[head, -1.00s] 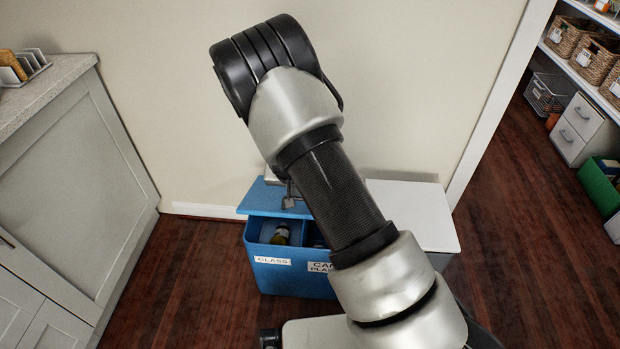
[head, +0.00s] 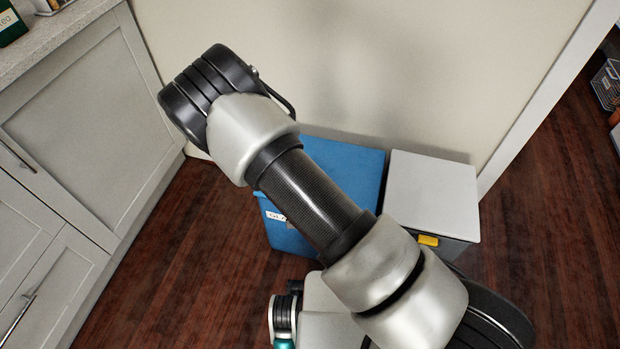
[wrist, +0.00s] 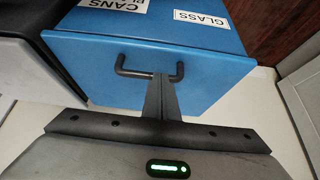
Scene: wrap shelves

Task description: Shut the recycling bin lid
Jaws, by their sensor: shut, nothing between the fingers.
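The blue recycling bin (head: 285,236) stands on the floor against the wall, partly behind my arm in the head view. Its blue lid (head: 346,165) lies over the top, and no open compartment shows. In the wrist view the lid (wrist: 85,65) meets the front wall with the GLASS (wrist: 200,19) and CANS labels, and I see no gap along that edge. A dark bar handle (wrist: 122,66) is on the lid. My gripper (wrist: 161,77) is shut and empty, its fingertips at the handle; I cannot tell whether they touch it. The head view hides my gripper behind my arm.
A grey-white lidded bin (head: 432,195) with a yellow tab (head: 428,240) stands right beside the blue bin. Pale cabinets (head: 85,110) with a counter run along the left. The wall is close behind the bins. Bare wooden floor (head: 200,215) lies between cabinets and bin.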

